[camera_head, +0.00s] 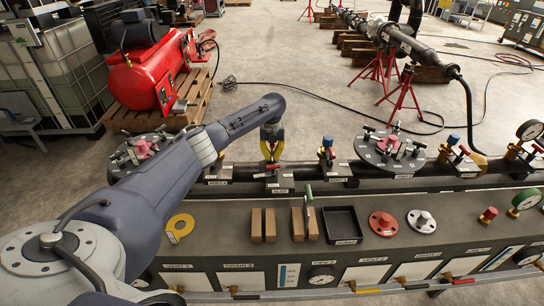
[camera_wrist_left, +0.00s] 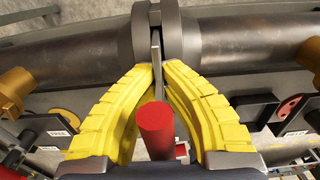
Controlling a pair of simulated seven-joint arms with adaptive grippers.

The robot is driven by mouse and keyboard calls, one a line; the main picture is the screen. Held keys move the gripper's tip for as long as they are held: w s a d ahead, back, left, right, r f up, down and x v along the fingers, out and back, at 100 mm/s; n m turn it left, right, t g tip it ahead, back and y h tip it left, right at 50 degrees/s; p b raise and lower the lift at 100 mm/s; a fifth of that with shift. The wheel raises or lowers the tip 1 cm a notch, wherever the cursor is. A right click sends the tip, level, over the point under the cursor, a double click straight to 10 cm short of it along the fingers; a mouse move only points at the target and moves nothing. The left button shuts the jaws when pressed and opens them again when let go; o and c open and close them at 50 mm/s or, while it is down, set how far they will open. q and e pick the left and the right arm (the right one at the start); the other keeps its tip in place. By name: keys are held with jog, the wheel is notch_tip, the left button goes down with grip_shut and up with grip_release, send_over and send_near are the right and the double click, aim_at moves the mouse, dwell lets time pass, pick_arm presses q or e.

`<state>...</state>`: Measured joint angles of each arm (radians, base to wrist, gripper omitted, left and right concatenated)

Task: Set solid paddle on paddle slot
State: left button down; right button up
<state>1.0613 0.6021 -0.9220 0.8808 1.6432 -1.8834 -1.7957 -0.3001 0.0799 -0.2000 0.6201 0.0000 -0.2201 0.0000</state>
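My left gripper (camera_head: 271,150) is at the dark pipe (camera_head: 330,180) behind the bench panel. In the left wrist view my left gripper's yellow fingers (camera_wrist_left: 157,80) are closed around a thin grey paddle (camera_wrist_left: 157,55) with a thick red handle end (camera_wrist_left: 155,130). The paddle is seen edge-on. Its far end lines up with the narrow gap between two grey pipe flanges (camera_wrist_left: 180,35), the paddle slot; how deep it sits cannot be told. In the head view the fingers hide the paddle. My right gripper is not in view.
On the bench stand two pairs of wooden blocks; the left pair (camera_head: 263,225) is empty, the right pair (camera_head: 298,225) holds a green-handled piece (camera_head: 309,196). A black tray (camera_head: 343,225), red flange (camera_head: 383,223), grey flange (camera_head: 421,221) and yellow ring (camera_head: 180,227) lie nearby. Valves line the pipe.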

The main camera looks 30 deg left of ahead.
pick_arm(q)
jog(key=shift+f, duration=0.4)
jog(key=shift+s+f, duration=0.15)
jog(key=shift+f, duration=0.45)
jog(key=c, duration=1.5)
grip_release()
jog(key=shift+f, duration=0.1)
jog(key=r, duration=1.3)
jog(key=shift+w, duration=0.2)
